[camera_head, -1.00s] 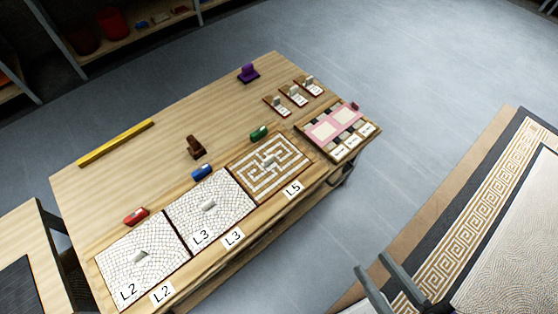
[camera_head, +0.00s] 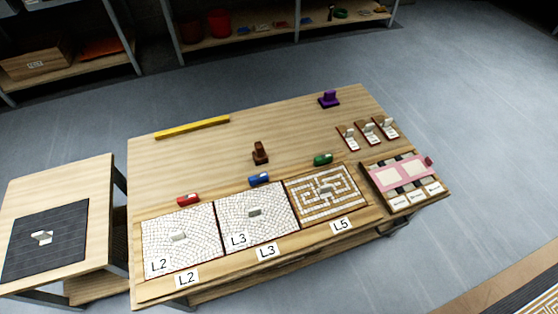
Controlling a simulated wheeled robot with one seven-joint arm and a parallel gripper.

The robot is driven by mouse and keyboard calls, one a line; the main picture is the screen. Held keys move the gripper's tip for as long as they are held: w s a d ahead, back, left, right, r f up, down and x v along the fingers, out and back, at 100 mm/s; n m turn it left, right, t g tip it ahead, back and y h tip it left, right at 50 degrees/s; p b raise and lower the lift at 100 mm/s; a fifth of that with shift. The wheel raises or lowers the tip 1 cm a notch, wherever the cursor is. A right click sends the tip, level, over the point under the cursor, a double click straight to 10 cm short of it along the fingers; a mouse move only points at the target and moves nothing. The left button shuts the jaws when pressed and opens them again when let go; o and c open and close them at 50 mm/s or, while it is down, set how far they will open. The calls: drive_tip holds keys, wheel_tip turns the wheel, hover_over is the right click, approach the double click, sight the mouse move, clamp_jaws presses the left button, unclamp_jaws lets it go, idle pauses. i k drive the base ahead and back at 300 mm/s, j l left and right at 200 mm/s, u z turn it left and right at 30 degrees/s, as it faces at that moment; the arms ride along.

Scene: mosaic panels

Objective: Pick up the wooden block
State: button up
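A dark brown wooden block (camera_head: 260,153) stands upright on the wooden table (camera_head: 200,150), near its middle. It has a wider base and a narrower upper part. A blue piece (camera_head: 259,179) lies just in front of it, apart from it. Nothing touches the block. My gripper is not in view.
Two white mosaic panels (camera_head: 178,240) (camera_head: 256,214) and a maze-patterned panel (camera_head: 326,191) line the front edge. Red (camera_head: 188,199) and green (camera_head: 323,159) pieces, a purple piece (camera_head: 329,98) and a yellow bar (camera_head: 192,127) lie around. The tabletop behind the block is clear.

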sight(260, 156)
drive_tip(key=i+u, duration=0.3)
drive_tip(key=i, duration=0.25)
drive_tip(key=i+l+u, duration=0.25)
drive_tip(key=i, duration=0.3)
